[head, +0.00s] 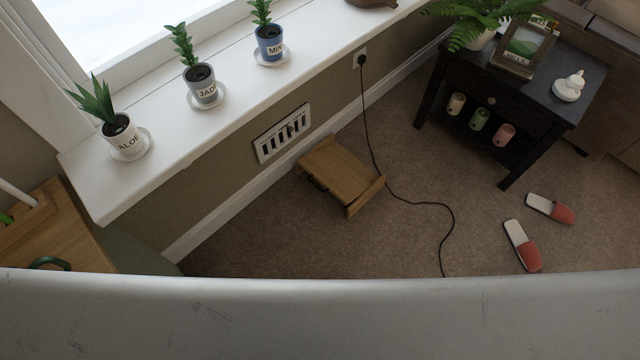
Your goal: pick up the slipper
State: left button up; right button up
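Two slippers lie apart on the carpet at the right in the head view. Each has a red toe part and a pale insole. The nearer slipper (522,246) points toward the bottom of the picture. The farther slipper (550,208) lies a little above and to its right, with its red toe to the right. Neither of my grippers shows in this view. A wide grey surface covers the bottom of the picture and hides the floor there.
A dark side table (570,105) holds a plant, a picture frame and a white pot. A small wooden stool (340,175) stands by the wall. A black cable (420,202) crosses the carpet. A windowsill (165,150) bears potted plants. Carpet around the slippers is clear.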

aim_at(527, 252)
jog(key=z, duration=2.05)
jog(key=i+j, duration=0.1)
jog(key=i+u, duration=0.05)
jog(key=i, duration=0.05)
